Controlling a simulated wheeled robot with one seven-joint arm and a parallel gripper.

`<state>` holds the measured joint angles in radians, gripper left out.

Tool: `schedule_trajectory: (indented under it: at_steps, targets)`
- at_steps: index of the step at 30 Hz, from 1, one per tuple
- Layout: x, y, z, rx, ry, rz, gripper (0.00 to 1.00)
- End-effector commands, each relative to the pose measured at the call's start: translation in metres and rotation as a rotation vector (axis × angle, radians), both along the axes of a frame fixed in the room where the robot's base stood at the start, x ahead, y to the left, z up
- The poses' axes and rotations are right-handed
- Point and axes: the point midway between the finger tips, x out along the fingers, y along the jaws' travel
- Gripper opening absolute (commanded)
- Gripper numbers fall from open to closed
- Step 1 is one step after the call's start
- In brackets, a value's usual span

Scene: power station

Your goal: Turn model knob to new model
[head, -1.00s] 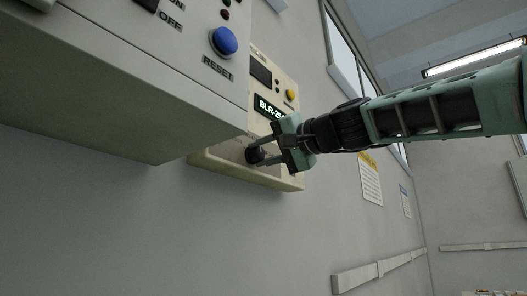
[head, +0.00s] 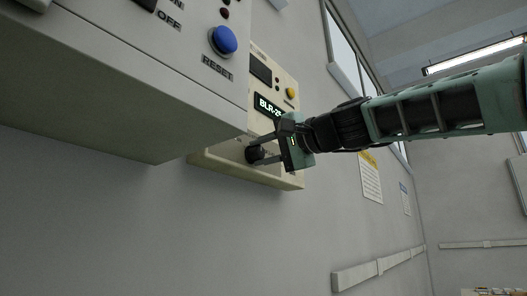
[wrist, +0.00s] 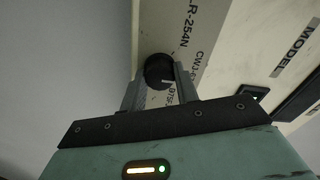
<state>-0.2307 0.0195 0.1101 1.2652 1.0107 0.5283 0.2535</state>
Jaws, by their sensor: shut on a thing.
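The model knob (wrist: 158,70) is round and black, on the cream panel (head: 222,161) on the wall. In the wrist view a light pointer mark shows near its lower right edge, and printed model labels (wrist: 187,28) stand around it, including "R-254N". My gripper (head: 264,154) reaches the knob from the right in the head view. Its fingers (wrist: 158,85) stand on both sides of the knob, shut on it. The display (head: 269,107) is lit and reads "BLR-2…", its right end hidden by my gripper.
A larger grey box (head: 120,85) with a blue RESET button (head: 223,41) juts out at the left, close to my gripper. A yellow button (head: 291,93) is higher on the cream panel. Wall signs (head: 371,178) hang at the right. Open space lies below.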

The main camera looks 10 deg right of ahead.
Motion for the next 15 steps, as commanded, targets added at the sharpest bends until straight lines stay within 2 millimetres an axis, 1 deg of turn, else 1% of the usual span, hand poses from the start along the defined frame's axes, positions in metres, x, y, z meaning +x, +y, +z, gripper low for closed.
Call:
schedule_trajectory:
  at_steps: [1, 2, 3, 4, 12, 15]
  targets:
    - [0.0005, -0.0008, -0.0003, -0.001, -0.001, -0.002, 0.08]
    - [0.0005, -0.0008, -0.0003, -0.001, -0.001, -0.002, 0.39]
    - [0.0005, -0.0008, -0.0003, -0.001, -0.001, -0.002, 0.5]
    - [0.0005, -0.0008, -0.0003, -0.001, -0.001, -0.002, 0.52]
    - [-0.0002, -0.0008, -0.0003, -0.001, 0.0, -0.001, 0.52]
    - [-0.0041, -0.005, -0.0008, -0.001, -0.002, -0.002, 0.52]
